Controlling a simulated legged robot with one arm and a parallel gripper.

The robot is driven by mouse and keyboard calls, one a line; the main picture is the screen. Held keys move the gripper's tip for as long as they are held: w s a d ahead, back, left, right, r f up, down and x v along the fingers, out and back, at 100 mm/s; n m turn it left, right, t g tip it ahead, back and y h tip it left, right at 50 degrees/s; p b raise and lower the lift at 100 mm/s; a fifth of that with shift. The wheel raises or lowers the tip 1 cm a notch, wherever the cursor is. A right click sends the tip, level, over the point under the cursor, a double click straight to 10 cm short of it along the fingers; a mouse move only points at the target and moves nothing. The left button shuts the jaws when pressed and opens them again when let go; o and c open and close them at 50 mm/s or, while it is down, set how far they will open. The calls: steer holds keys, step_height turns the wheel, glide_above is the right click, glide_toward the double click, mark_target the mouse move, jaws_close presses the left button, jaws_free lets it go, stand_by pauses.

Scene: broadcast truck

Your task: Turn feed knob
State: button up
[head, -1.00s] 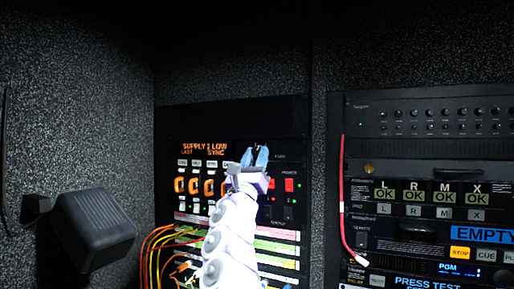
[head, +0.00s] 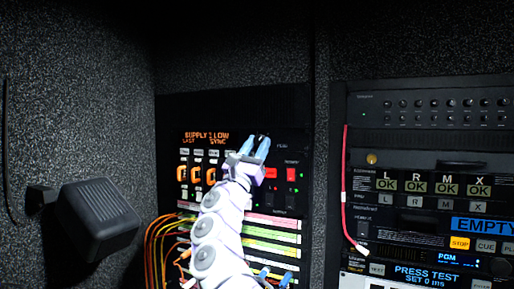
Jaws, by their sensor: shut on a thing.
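My gripper (head: 255,145) is in the middle of the head view, with its two blue fingers pointing up at the left rack panel. The dark feed knob (head: 259,137) shows only as a small dark shape between the fingertips. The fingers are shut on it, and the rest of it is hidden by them. A small label (head: 282,146), too blurred to read surely, is just right of the fingertips. The knob's angle cannot be made out.
An orange display (head: 205,138) reads "SUPPLY 1 LOW" left of my gripper. Orange-framed switches (head: 196,174) and red switches (head: 271,174) sit close by. Patch cables (head: 160,245) hang below left. A dark box (head: 98,222) juts from the left wall. A red cable (head: 345,190) hangs on the right rack.

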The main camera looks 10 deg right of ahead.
steer(key=shift+r, duration=0.15)
steer(key=o, duration=1)
steer(key=shift+w+a, duration=0.1)
steer(key=shift+a, duration=0.05)
steer(key=shift+o, duration=0.2)
steer(key=b+v, duration=0.5)
steer(key=v, duration=1.2)
steer(key=shift+a+f+b, duration=0.2)
steer(key=shift+f+b, duration=0.15)
